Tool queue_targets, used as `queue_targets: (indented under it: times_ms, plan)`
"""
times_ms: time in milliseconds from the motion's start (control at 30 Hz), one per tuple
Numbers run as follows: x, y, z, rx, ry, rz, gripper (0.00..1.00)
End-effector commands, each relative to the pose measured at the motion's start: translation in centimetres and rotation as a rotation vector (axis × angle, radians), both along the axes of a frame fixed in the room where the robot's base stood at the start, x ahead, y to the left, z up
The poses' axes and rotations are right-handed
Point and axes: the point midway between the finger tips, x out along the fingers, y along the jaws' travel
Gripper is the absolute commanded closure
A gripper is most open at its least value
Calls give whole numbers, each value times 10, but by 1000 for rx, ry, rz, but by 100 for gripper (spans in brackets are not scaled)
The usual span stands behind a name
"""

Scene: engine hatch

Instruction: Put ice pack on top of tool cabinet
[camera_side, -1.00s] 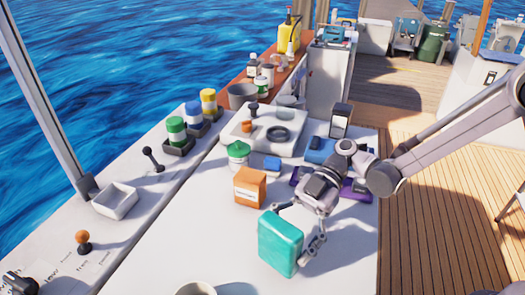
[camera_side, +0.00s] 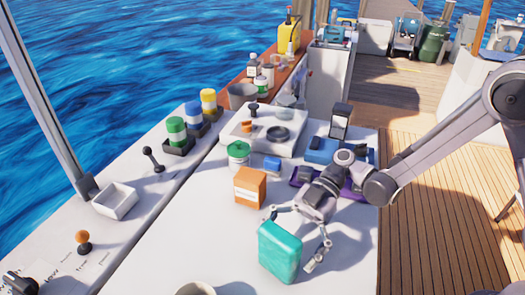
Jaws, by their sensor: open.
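A teal block with rounded edges, which looks like the ice pack (camera_side: 280,252), stands upright near the front of the white worktop. My gripper (camera_side: 291,238) is open just behind it. One finger is at the block's upper left and the other at its right side. I cannot tell whether either finger touches it. A tall pale cabinet (camera_side: 327,80) with items on top stands at the far end of the worktop. It may be the tool cabinet, but I cannot be sure.
An orange box (camera_side: 249,187) stands left of my gripper. A cup (camera_side: 196,289) is at the front edge.

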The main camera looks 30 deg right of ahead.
Motion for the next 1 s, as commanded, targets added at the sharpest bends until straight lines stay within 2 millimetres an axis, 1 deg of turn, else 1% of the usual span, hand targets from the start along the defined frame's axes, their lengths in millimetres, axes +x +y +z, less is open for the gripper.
queue_targets:
  times_ms: [167, 267, 367, 600, 700, 900, 1000]
  plan:
    - [0, 0, 2, 0, 0, 0, 0]
    - [4, -8, 6, 0, 1, -4, 0]
    - [9, -22, 12, 0, 1, -6, 0]
    - [27, -63, 30, 0, 0, -5, 0]
    - [33, -78, 37, 0, 1, -4, 0]
    - [40, -98, 46, 0, 0, -1, 0]
    - [42, -102, 48, -7, 4, -7, 0]
